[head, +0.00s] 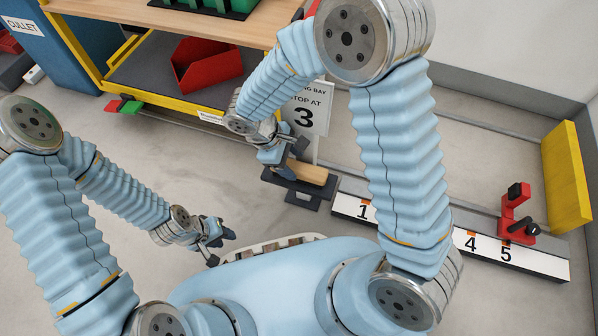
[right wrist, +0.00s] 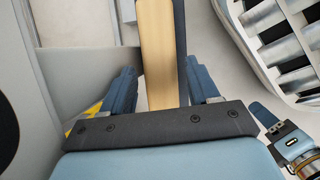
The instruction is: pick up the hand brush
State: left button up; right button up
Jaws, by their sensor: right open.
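The hand brush (head: 306,173) has a pale wooden body and lies on a low dark stand (head: 296,193). My right gripper (head: 291,160) is open at the left part of the brush. In the right wrist view the brush's wooden body (right wrist: 157,55), with a dark strip along its right side, runs between the two spread fingers (right wrist: 160,82). I cannot tell whether either finger touches it. The near end of the brush is hidden behind the gripper's dark plate. My left gripper (head: 221,246) is empty, low at the left, and its fingers look apart.
A sign reading "STOP AT 3" (head: 306,112) stands just behind the brush. A numbered white strip (head: 465,245) with a red clamp (head: 515,215) runs to the right. A yellow-edged cart (head: 160,108) holds a red bin (head: 207,65). Floor is clear at left.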

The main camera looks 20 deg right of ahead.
aim_at(299, 172)
jog(key=x, duration=0.2)
jog(key=shift+d+f, duration=0.2)
jog(key=shift+f, duration=0.15)
jog(key=c, duration=0.9)
jog(key=shift+o, duration=0.2)
jog(key=shift+r, duration=0.1)
